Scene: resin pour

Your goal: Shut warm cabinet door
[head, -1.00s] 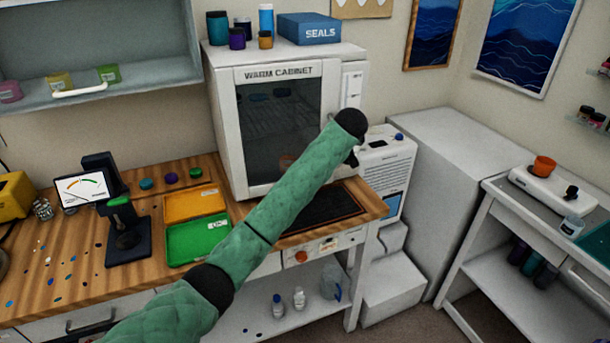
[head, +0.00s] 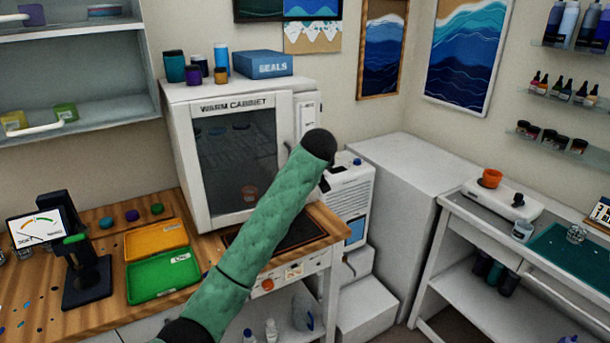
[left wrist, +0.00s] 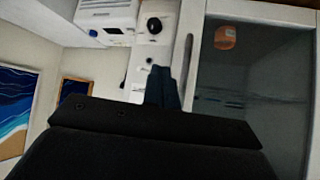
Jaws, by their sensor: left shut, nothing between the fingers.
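The white warm cabinet (head: 172,110) stands on the wooden bench. Its glass door (head: 238,150) sits at the cabinet front and looks shut or nearly so; I cannot tell whether a small gap is left. In the left wrist view the dark glass (left wrist: 255,70) fills the right side, with the upright door handle (left wrist: 188,60) at its left. My left gripper (left wrist: 165,88) is shut and empty, with its fingertips close to the handle and control strip; contact cannot be told. In the head view my green-sleeved arm hides most of that gripper. My right gripper is not in view.
An orange cup (left wrist: 225,38) shows behind the glass. A blue SEALS box (head: 262,64) and several jars stand on top of the cabinet. Orange (head: 156,240) and green (head: 163,276) trays lie on the bench at left. A white machine (head: 347,195) stands right of the cabinet.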

